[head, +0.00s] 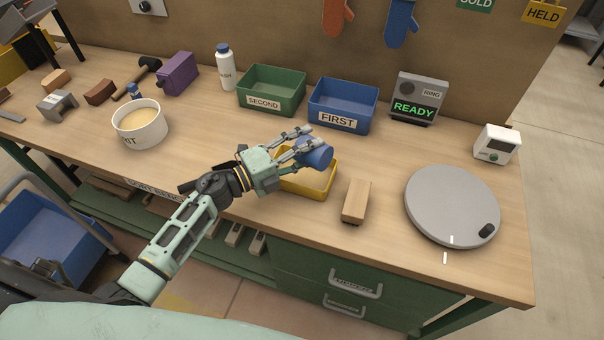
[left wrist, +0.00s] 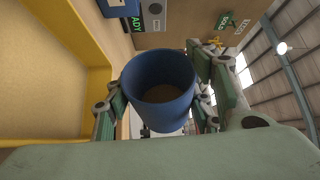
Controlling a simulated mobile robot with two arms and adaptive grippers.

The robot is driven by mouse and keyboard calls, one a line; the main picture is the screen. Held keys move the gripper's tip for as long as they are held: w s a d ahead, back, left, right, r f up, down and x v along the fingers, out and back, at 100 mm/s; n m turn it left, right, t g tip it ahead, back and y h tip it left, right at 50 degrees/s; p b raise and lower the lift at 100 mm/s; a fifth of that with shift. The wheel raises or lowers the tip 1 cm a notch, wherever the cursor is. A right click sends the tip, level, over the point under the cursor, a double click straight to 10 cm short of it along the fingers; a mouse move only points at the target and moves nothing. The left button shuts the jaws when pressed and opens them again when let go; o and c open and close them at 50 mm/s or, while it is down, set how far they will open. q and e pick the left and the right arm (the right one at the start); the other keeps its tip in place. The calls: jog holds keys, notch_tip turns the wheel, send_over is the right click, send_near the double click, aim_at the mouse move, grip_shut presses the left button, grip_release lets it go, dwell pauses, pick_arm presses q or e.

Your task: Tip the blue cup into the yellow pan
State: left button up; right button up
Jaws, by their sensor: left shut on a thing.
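My left gripper (head: 303,146) is shut on the blue cup (head: 319,156), with fingers on both sides of it. The cup is tilted well over and held above the far part of the yellow pan (head: 318,193). In the left wrist view the cup (left wrist: 159,108) shows its open mouth, with something brownish inside; I cannot tell how much. The pan (left wrist: 98,75) fills the left of that view. The gripper and cup hide part of the pan in the head view. My right gripper is not in view.
Behind the pan stand a green bin (head: 272,90) and a blue bin (head: 342,105). A wooden block (head: 356,201) lies right of the pan, then a grey round plate (head: 450,205). A white tub (head: 140,124) stands left. Bare table lies between tub and gripper.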

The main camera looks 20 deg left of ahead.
pick_arm(q)
jog(key=shift+a+f+n, duration=0.1)
jog(key=shift+n, duration=0.2)
jog(key=shift+w+a+n+t+b, duration=0.1)
jog(key=shift+n+t+b, duration=0.3)
jog(key=shift+b, duration=0.05)
jog(key=shift+r, duration=0.2)
jog(key=shift+n, duration=0.3)
jog(key=shift+a+f+n+b, duration=0.1)
jog(key=shift+a+n+b, duration=0.1)
jog(key=shift+n+b, duration=0.15)
jog(key=shift+n+t, duration=0.4)
jog(key=shift+n, duration=0.05)
jog(key=shift+w+a, duration=0.1)
